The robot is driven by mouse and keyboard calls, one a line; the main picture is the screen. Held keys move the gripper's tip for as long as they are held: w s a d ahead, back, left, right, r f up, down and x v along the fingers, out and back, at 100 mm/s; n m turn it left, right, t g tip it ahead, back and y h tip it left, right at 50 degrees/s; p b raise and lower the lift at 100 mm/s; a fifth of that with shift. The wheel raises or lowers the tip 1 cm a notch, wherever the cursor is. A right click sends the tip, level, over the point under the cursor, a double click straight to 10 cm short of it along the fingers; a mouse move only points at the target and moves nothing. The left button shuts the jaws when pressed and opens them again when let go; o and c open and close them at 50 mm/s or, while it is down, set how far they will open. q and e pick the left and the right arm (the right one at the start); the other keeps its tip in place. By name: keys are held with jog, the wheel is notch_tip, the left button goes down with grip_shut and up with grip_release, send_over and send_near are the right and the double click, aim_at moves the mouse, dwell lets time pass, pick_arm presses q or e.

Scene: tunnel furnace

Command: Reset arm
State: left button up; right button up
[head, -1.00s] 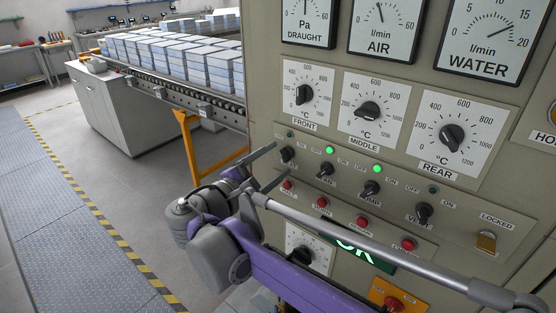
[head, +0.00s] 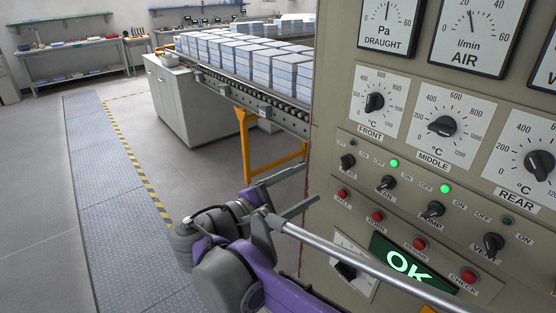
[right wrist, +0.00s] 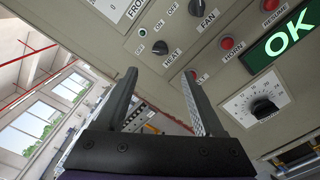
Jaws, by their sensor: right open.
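My right gripper (head: 311,183) is open and empty, left of the furnace control panel (head: 325,160). In the right wrist view its two fingers (right wrist: 160,75) stand apart with nothing between them. The HEAT knob (head: 347,162) is the nearest switch, and it also shows beyond the fingers in the right wrist view (right wrist: 160,47). The gripper appears apart from it. The lamp above HEAT is dark. The FAN knob (head: 386,183) and PUMP knob (head: 432,209) have lit green lamps. The VENT lamp (head: 508,222) is dark. My left gripper is out of view.
Red buttons (head: 376,216) line the panel below the knobs, above a green OK display (head: 407,264) partly hidden by my arm. A conveyor (head: 262,102) with stacked blocks and an orange leg (head: 245,145) stands behind. The floor at left is free.

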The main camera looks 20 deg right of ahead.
jog(key=s+d+f+m+g+y, duration=0.1)
jog(key=s+d+f+y, duration=0.15)
jog(key=f, duration=0.35)
jog(key=s+d+f+m+g+y, duration=0.1)
jog(key=s+d+f+m+y, duration=0.2)
jog(key=f, duration=0.4)
jog(key=s+d+f+g+y, duration=0.1)
jog(key=s+f+y, duration=0.25)
jog(key=f, duration=0.25)
jog(key=s+a+f+m+y, duration=0.3)
jog(key=s+f, duration=0.1)
jog(key=f, duration=0.1)
jog(key=s+a+f+m+t+y, duration=0.1)
jog(key=s+a+f+m+y, duration=0.2)
jog(key=f, duration=0.3)
jog(key=shift+s+m+y+p, duration=0.35)
jog(key=shift+s+m+y, duration=0.05)
jog(key=shift+s+y, duration=0.15)
jog(key=shift+a+f+m+t+y, duration=0.25)
jog(key=shift+a+m+t, duration=0.05)
jog(key=shift+a+m, duration=0.1)
jog(key=shift+c, duration=0.3)
